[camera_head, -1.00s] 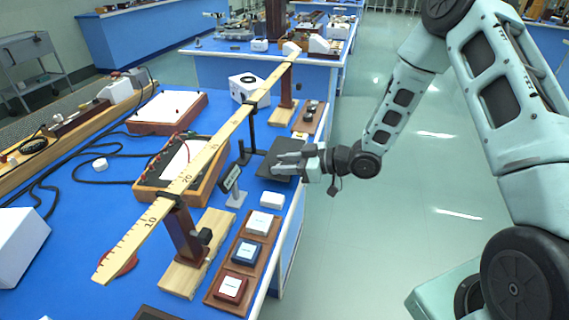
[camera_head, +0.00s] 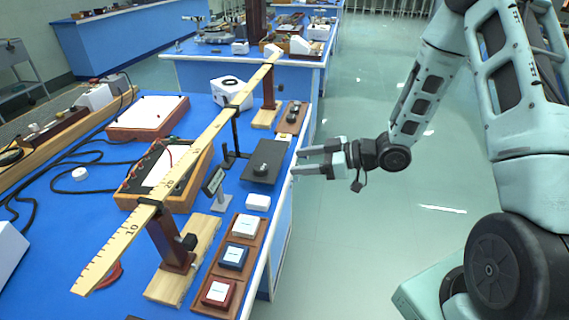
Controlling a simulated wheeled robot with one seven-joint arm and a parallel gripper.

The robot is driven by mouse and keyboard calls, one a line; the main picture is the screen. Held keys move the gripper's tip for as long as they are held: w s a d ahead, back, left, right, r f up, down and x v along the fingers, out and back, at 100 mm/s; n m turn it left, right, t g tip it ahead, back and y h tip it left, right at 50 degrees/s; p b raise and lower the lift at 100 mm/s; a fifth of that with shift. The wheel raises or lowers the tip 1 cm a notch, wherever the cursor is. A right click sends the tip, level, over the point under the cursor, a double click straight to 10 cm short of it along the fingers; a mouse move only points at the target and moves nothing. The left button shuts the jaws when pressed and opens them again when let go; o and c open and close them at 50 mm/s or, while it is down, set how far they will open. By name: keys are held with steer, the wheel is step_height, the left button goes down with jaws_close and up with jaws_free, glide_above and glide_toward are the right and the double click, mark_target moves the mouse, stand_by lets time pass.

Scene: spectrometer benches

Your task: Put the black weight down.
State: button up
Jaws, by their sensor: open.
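A small black weight (camera_head: 262,169) stands on a dark grey pad (camera_head: 266,150) near the right edge of the blue bench. My gripper (camera_head: 296,161) is open and empty, with its fingers pointing left. In the picture it is just right of the pad and the bench edge, apart from the weight. Nothing hides the weight, though it is dark against the dark pad.
A long wooden ruler beam (camera_head: 205,140) on posts crosses the bench left of the pad. A wooden tray (camera_head: 286,127) with small dark pieces lies behind it. A white box (camera_head: 257,202) and a tray of colored blocks (camera_head: 244,256) are nearer.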

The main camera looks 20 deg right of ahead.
steer(key=s+a+r+m+g+h, duration=0.1)
steer(key=s+a+r+g+h, duration=0.2)
steer(key=a+h, duration=0.5)
steer(key=s+a+r+g+h, duration=0.1)
steer(key=s+a+r+g, duration=0.1)
steer(key=s, duration=0.6)
steer(key=s+a+r+m+g+h, duration=0.1)
steer(key=s+a+r, duration=0.1)
steer(key=s, duration=0.6)
steer(key=s+a+r+m+g+h, duration=0.1)
steer(key=s+a+r+g, duration=0.1)
steer(key=s, duration=0.6)
steer(key=shift+s+r+g, duration=0.3)
steer(key=shift+r, duration=0.1)
step_height(320, 180, up, 2)
steer(key=shift+r+p, duration=0.15)
steer(key=shift+p, duration=0.95)
